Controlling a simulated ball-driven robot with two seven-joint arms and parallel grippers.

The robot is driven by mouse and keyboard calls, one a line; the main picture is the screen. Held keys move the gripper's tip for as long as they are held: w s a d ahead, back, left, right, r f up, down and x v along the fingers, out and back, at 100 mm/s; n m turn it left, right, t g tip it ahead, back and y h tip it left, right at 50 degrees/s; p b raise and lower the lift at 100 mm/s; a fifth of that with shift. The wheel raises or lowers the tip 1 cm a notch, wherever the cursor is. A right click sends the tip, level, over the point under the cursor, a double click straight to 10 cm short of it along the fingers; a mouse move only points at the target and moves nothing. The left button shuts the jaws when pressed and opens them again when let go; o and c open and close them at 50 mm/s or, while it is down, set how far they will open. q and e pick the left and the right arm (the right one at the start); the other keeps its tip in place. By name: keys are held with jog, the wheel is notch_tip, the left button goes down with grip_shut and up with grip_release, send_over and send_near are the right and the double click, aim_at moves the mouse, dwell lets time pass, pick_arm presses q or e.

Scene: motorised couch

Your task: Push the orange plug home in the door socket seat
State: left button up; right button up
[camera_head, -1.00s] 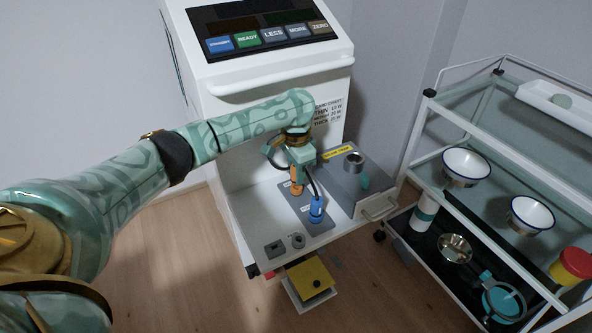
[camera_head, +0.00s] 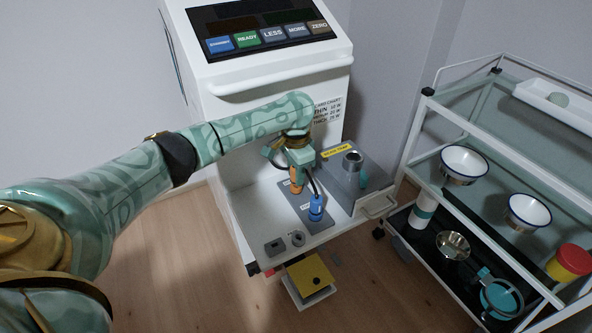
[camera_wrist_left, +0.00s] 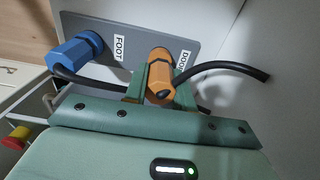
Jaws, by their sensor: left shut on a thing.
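The orange plug (camera_head: 296,185) stands at the seat marked DOOR on the grey socket plate (camera_head: 296,208). My left gripper (camera_head: 297,172) is above it and shut on it. In the left wrist view the orange plug (camera_wrist_left: 159,75) sits between the fingers beside the DOOR label, with a black cable running off to the right. Whether it is fully seated cannot be told, as its lower end is partly hidden. The blue plug (camera_head: 316,208) stands in the seat marked FOOT, and it also shows in the left wrist view (camera_wrist_left: 75,50). My right gripper is not in view.
A grey box with a metal cup (camera_head: 353,160) stands right of the socket plate. Small dark fittings (camera_head: 275,246) sit near the shelf's front edge. A white cart (camera_head: 480,215) with bowls stands at the right. A yellow pad (camera_head: 309,277) is below the shelf.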

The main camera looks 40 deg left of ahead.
pick_arm(q)
jog(key=shift+f, duration=0.8)
jog(key=o, duration=1.1)
jog(key=shift+c, duration=0.2)
